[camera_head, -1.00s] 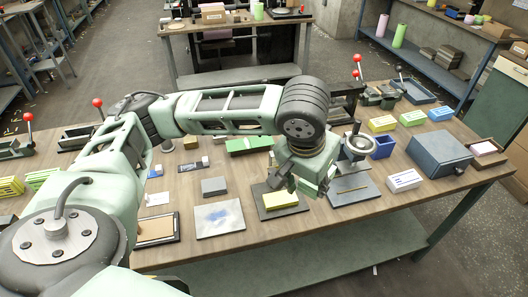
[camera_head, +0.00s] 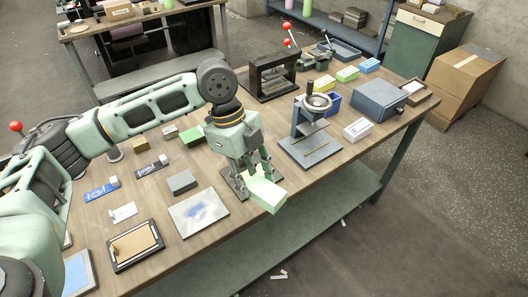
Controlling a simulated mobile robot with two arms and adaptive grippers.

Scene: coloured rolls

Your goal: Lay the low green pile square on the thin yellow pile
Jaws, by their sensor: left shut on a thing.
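My left gripper (camera_head: 256,174) points down over the front part of the workbench, shut on the low green pile (camera_head: 266,194). The pile is a pale green flat block that juts out toward the front right from under the fingers. Under and behind the gripper lies a dark square board (camera_head: 232,187), partly covered. The thin yellow pile, seen on this board earlier, is hidden now behind the gripper and the green pile. I cannot tell whether the green pile touches it. My right gripper is not in view.
A small press with a round wheel (camera_head: 318,101) stands right of the gripper. A white box (camera_head: 357,129) and a blue-grey case (camera_head: 378,99) are farther right. A grey block (camera_head: 182,182) and a blue-stained plate (camera_head: 199,213) lie left. The bench's front edge (camera_head: 262,230) is close.

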